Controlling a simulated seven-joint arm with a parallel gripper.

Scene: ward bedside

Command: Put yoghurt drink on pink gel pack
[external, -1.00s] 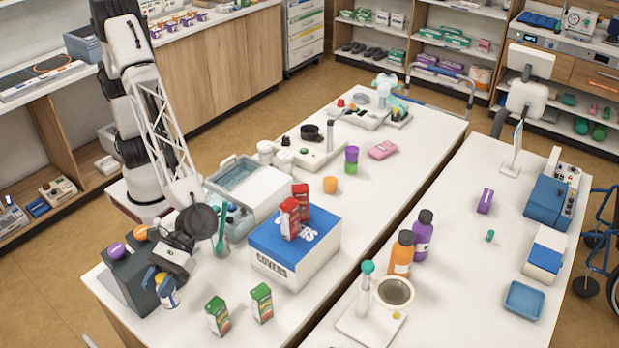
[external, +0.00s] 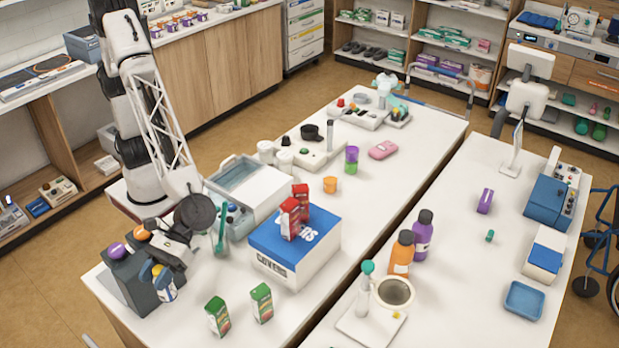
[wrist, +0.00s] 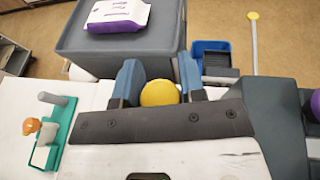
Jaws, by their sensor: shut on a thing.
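The yoghurt drink, a small white and blue bottle (external: 166,290), is at the near left of the white table in the external view. My gripper (external: 160,276) is shut on its upper part. In the wrist view its round yellow cap (wrist: 160,93) shows between the two blue fingers of my gripper (wrist: 159,76); the body below is hidden. I cannot tell whether the bottle's base is clear of the table. The pink gel pack (external: 383,150) lies flat toward the back of the same table, its top bare.
A dark grey holder (external: 140,290) with purple and orange tops stands right beside my gripper. Green cartons (external: 217,316), a blue-topped box (external: 290,262) bearing red cartons, and an orange cup (external: 330,185) stand around the table. Clear tabletop surrounds the gel pack's right side.

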